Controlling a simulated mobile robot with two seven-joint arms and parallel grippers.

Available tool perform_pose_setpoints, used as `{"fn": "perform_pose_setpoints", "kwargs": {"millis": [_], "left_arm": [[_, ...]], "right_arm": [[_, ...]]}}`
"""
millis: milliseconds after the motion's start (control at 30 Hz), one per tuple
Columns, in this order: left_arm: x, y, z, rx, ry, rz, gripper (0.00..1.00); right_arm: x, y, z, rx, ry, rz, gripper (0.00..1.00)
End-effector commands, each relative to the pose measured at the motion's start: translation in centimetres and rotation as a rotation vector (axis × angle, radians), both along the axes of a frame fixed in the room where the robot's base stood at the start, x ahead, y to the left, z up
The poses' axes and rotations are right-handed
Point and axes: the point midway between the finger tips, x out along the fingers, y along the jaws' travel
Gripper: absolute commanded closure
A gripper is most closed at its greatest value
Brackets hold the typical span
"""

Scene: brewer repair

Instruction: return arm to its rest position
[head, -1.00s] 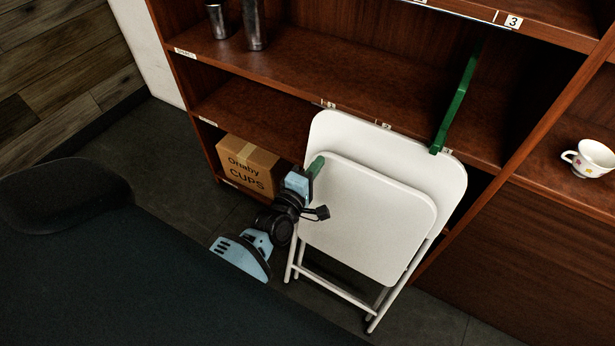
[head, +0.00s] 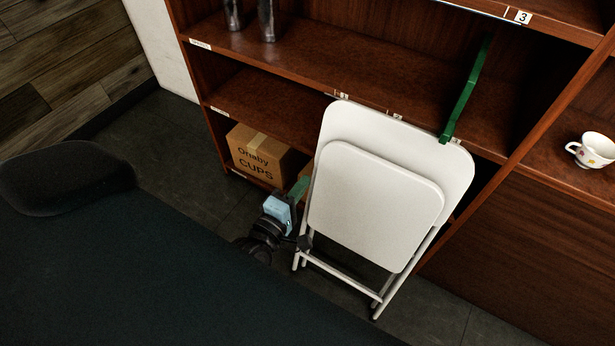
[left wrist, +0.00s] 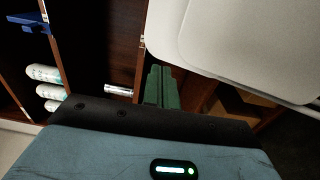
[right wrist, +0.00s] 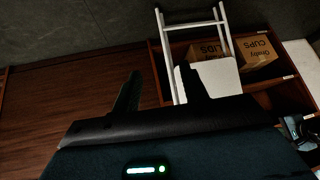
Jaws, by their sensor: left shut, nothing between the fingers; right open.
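My left gripper (head: 300,188) shows in the head view low beside the left edge of the white folding chair, in front of the cardboard box. Its green fingers are shut with nothing between them, and they also show in the left wrist view (left wrist: 158,88). Part of my left arm is hidden behind the dark surface in the foreground. My right gripper (right wrist: 160,92) shows only in the right wrist view; its two dark fingers are apart and empty.
The white folding chair (head: 375,205) leans against the brown shelf (head: 330,70). A cardboard box marked cups (head: 258,158) sits on the bottom shelf. A cup (head: 592,152) stands at right. Floor shows at left.

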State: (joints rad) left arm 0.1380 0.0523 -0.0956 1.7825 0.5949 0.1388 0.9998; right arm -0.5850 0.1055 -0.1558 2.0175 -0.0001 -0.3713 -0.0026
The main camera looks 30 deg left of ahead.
Motion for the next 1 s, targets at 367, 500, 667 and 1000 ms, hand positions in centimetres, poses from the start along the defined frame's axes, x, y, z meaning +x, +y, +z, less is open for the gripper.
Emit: {"fn": "perform_pose_setpoints", "kwargs": {"millis": [367, 500, 667, 1000], "left_arm": [[-0.2, 0.0, 0.1, 0.000, 0.000, 0.000, 1.00], [-0.9, -0.2, -0.2, 0.035, 0.019, -0.009, 1.00], [-4.9, -1.2, -1.8, 0.276, 0.123, -0.079, 1.00], [-20.6, -3.1, -5.5, 1.126, 0.391, -0.460, 1.00]], "right_arm": [[-0.1, 0.0, 0.0, 0.000, 0.004, -0.001, 0.56], [0.1, 0.0, 0.3, 0.000, -0.001, 0.000, 0.56], [1.2, 0.0, 2.1, -0.001, -0.030, -0.001, 0.56], [4.2, -0.3, 7.8, -0.003, -0.127, -0.001, 0.56]]}}
